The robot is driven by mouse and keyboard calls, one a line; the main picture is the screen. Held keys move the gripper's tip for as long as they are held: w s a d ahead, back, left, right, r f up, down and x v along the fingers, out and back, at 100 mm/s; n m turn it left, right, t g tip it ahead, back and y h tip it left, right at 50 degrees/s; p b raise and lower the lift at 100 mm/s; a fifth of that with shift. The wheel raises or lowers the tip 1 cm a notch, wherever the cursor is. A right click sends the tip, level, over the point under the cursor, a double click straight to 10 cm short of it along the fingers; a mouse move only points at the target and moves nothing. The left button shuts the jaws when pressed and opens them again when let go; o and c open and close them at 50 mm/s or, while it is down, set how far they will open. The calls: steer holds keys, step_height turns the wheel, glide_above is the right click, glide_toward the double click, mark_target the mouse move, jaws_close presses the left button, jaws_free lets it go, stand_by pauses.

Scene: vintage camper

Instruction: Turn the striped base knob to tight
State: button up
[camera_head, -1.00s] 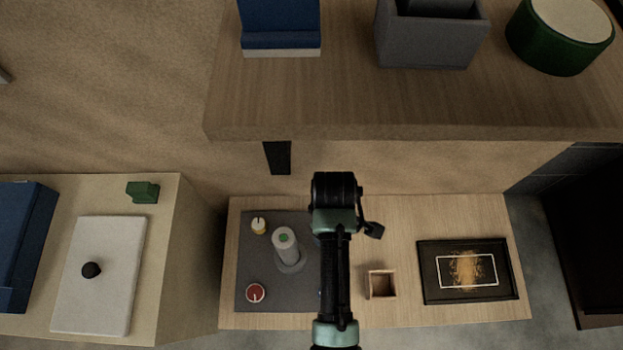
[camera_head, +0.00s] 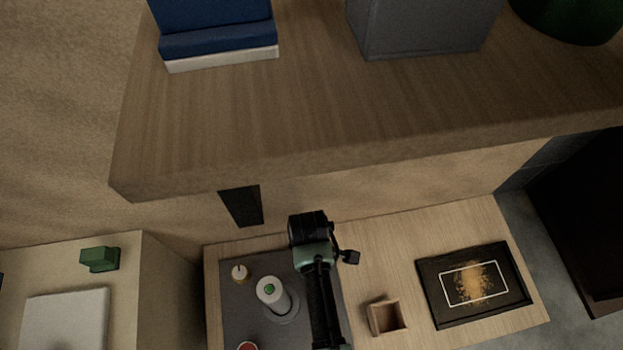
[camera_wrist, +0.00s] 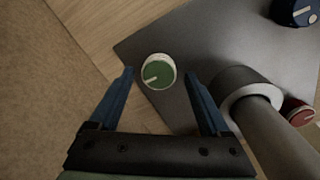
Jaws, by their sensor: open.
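In the wrist view, a green knob (camera_wrist: 158,71) with a white pointer line and pale rim stands near the grey panel's edge. My open gripper (camera_wrist: 160,73) has its blue fingers on either side of the knob in the picture, with gaps on both sides. Height above it is unclear. A blue knob (camera_wrist: 293,12) and a red knob (camera_wrist: 299,112) also show. The head view shows a pale-topped knob (camera_head: 240,273) and the red knob (camera_head: 247,346), partly cut off. I cannot make out which base is striped. My arm hides the green knob and gripper in the head view.
A grey upright post (camera_head: 271,292) with a green-dotted top stands on the grey panel (camera_head: 240,312), close to the right finger in the wrist view. A small wooden box (camera_head: 386,316) and dark framed picture (camera_head: 473,284) lie right. A wooden shelf (camera_head: 350,120) overhangs behind.

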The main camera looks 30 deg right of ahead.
steer(key=shift+f, duration=0.55)
jaws_close()
